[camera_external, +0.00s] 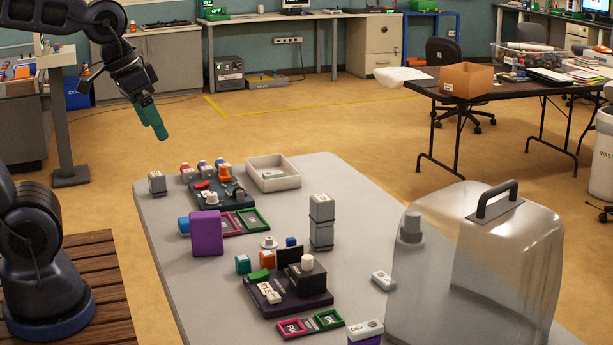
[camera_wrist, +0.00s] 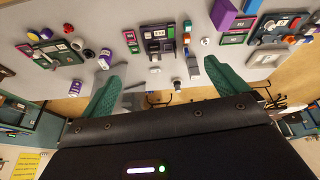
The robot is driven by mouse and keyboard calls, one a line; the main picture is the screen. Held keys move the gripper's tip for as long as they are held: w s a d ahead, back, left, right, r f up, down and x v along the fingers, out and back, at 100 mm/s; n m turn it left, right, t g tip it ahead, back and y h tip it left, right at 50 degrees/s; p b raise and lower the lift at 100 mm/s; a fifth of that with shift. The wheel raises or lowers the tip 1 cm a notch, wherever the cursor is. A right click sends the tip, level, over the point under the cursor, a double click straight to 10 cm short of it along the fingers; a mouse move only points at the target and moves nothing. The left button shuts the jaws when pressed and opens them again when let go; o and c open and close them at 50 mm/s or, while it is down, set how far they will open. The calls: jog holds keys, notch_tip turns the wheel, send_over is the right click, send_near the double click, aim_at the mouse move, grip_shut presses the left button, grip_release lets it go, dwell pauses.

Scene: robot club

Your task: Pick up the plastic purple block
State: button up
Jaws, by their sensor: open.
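The purple block (camera_external: 206,233) stands upright on the grey table, near its left edge in the external view. A blue round piece is close by its left side. It also shows near the top edge of the wrist view (camera_wrist: 223,14), right of centre. My gripper (camera_external: 160,131) is raised above and beyond the table's far left corner, apart from the block. In the wrist view its two green fingers (camera_wrist: 161,76) are spread wide with nothing held between them.
A dark panel with small pieces (camera_external: 225,194) and a white tray (camera_external: 273,175) stand behind the block. Stacked grey blocks (camera_external: 321,222) stand to its right. Another dark panel (camera_external: 290,300) lies in front.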

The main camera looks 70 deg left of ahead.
jog(key=w+a+f+n+g, duration=0.1)
jog(key=w+a+f+n, duration=0.3)
jog(key=w+a, duration=0.15)
jog(key=n+g, duration=0.3)
jog(key=n, duration=0.7)
send_near(204, 214)
jog(key=shift+w+d+f, duration=0.3)
jog(key=shift+w+d, duration=0.1)
jog(key=shift+d, duration=0.05)
jog(key=shift+a+f+n, duration=0.3)
jog(key=shift+f, duration=0.25)
notch_tip(204, 214, down, 5)
jog(key=shift+f, duration=0.1)
jog(key=shift+s+a+f, duration=0.1)
jog(key=shift+s+f, duration=0.05)
jog(key=shift+f, duration=1.15)
jog(key=shift+s+a+f, duration=0.1)
jog(key=shift+f, duration=1.2)
jog(key=c, duration=1.1)
jog(key=shift+r, duration=0.1)
jog(key=shift+c, duration=0.2)
